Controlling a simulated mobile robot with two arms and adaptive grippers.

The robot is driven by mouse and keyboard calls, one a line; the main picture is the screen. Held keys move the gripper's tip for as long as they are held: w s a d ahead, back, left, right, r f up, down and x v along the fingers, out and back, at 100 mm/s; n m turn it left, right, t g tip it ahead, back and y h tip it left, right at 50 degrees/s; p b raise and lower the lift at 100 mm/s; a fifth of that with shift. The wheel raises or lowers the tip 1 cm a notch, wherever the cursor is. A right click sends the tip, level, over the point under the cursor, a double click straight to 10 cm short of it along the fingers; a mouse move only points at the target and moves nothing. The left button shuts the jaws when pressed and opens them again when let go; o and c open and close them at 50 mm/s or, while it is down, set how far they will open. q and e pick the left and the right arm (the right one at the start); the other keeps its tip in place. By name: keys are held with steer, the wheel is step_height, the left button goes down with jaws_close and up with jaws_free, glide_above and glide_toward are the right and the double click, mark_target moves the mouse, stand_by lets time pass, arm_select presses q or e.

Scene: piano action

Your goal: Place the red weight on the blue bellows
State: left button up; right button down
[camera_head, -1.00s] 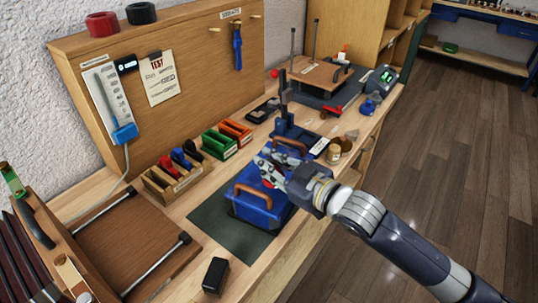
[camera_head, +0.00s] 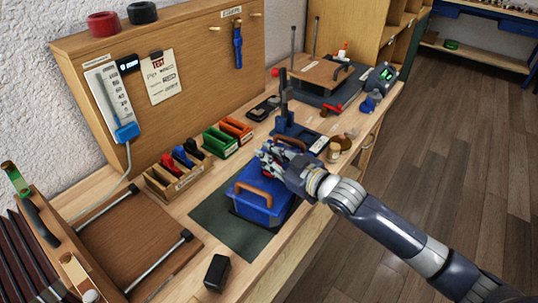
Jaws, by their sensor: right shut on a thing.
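The blue bellows (camera_head: 259,208), as I take the blue box with a brown arched handle on top, sits on the dark green mat in the middle of the bench. My right gripper (camera_head: 268,157) is above its back part, behind that handle, with its fingers closed. Small red patches show at the fingers, but I cannot tell whether they are the red weight or gripper parts. The held thing is mostly hidden by the fingers. A red object (camera_head: 168,162) stands in the wooden rack at the left, perhaps a weight or a tool handle. My left gripper is out of view.
The wooden rack (camera_head: 178,185) and green and orange bins stand left of the mat (camera_head: 213,215). A second brown handle (camera_head: 291,142) and a dark blue upright stand (camera_head: 284,103) are just behind the gripper. A small black block (camera_head: 216,273) lies at the front.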

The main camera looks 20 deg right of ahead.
steer(key=c, duration=1.4)
jaws_free()
steer(key=shift+f, duration=0.1)
steer(key=shift+c, duration=0.2)
steer(key=shift+s, duration=0.15)
steer(key=b+v, duration=0.1)
steer(key=v, duration=1.1)
